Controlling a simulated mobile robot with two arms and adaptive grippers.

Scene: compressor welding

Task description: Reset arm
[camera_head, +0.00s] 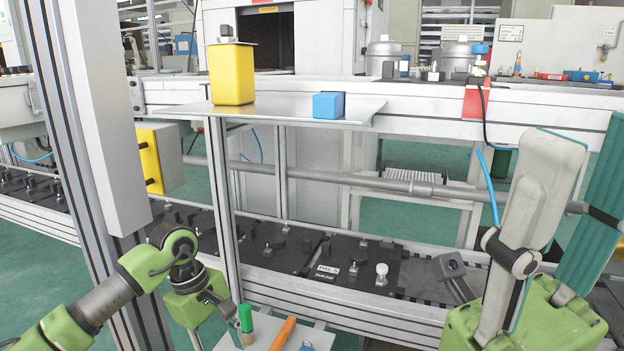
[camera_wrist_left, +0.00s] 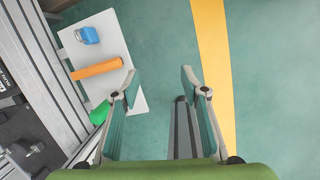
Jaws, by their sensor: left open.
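My left gripper (camera_head: 216,334) reaches in from the lower left of the head view, beside a small white table. In the left wrist view the left gripper (camera_wrist_left: 160,76) points down with its two fingers apart. My right gripper (camera_head: 578,185) is raised close to the head camera at the right. Its fingers point up and stand apart, with nothing held between them.
The white table (camera_wrist_left: 135,92) carries a green object (camera_wrist_left: 101,112), an orange bar (camera_wrist_left: 97,68) and a blue item (camera_wrist_left: 88,36). A metal shelf (camera_head: 280,106) holds a yellow block (camera_head: 231,75) and a blue block (camera_head: 328,106). A tall metal post (camera_head: 97,110) stands near my left arm.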

